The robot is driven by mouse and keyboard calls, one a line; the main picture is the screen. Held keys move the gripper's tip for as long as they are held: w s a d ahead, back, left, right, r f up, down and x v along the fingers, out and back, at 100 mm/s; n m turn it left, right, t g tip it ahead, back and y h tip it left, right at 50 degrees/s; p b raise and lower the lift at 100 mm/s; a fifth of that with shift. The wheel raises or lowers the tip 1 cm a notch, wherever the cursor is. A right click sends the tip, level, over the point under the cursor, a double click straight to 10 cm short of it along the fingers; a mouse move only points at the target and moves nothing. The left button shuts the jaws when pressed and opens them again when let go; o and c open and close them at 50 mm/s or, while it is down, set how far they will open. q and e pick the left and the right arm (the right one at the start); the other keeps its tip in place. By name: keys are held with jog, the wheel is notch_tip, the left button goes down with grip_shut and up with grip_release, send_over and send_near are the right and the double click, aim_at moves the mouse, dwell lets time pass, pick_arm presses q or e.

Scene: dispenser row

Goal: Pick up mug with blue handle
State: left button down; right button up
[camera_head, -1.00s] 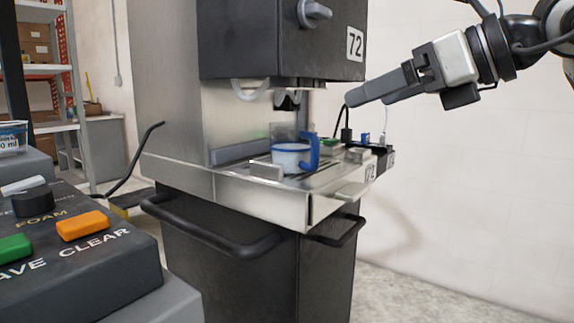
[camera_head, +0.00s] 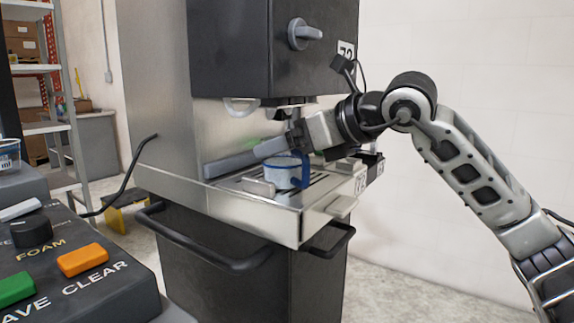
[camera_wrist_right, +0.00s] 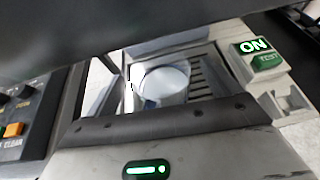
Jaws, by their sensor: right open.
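The mug with the blue handle (camera_head: 286,178) stands upright on the slatted tray of the dispenser. It is pale with a blue rim, and its blue handle (camera_head: 304,172) is on the right side. In the right wrist view the mug (camera_wrist_right: 165,82) shows from above, with pale contents. My right gripper (camera_head: 273,147) is open and reaches in from the right, under the dispenser head, with its grey fingers just above and behind the mug's rim. I cannot tell whether they touch it. My left gripper is not in view.
The dark dispenser head (camera_head: 250,50) hangs low over my right gripper. A metal bracket (camera_head: 258,187) stands in front of the mug. A control panel (camera_head: 75,255) fills the lower left.

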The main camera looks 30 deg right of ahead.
jog(key=shift+w+a+f, duration=0.15)
jog(key=shift+w, duration=0.15)
jog(key=c, duration=1.2)
jog(key=shift+o, duration=0.2)
